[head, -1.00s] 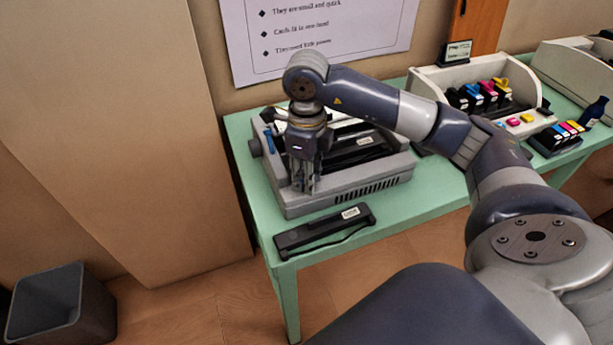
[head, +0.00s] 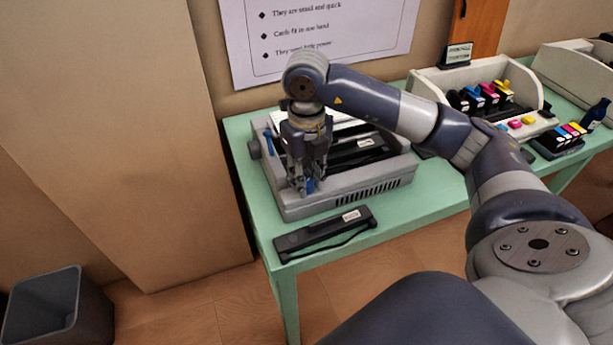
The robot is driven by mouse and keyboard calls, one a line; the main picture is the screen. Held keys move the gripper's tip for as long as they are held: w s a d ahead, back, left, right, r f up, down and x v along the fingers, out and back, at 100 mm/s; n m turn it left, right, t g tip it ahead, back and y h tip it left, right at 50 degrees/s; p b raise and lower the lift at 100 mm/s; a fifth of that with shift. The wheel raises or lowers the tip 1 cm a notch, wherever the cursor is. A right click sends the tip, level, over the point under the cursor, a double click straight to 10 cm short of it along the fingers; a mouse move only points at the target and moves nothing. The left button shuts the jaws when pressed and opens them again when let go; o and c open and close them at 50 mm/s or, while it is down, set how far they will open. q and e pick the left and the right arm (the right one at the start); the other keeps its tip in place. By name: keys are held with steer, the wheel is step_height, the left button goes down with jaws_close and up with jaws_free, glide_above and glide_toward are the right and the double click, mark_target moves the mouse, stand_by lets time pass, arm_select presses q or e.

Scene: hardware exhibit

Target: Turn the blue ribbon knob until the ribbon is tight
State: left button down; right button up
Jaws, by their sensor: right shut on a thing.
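The grey printer (head: 350,185) stands on the green table, with its top open and a dark ribbon cartridge (head: 362,152) inside. My right gripper (head: 307,187) points down over the printer's left front part. A small blue piece, the blue ribbon knob (head: 310,185), shows between its fingertips, and the gripper is shut on it. The fingers hide most of the knob, and I cannot tell how tight the ribbon is. A blue lever (head: 268,140) shows at the printer's left side. My left gripper is not in view.
A black ribbon cartridge (head: 325,232) with a label lies on the table in front of the printer. To the right are an open inkjet printer (head: 424,82), small ink cartridges (head: 563,138) and a dark blue bottle (head: 594,115). A grey bin (head: 60,312) stands on the floor.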

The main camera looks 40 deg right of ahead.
stand_by(0.4)
steer(key=o, duration=1.1)
step_height(320, 180, up, 12)
steer(key=shift+r, duration=0.1)
steer(key=shift+c, duration=0.7)
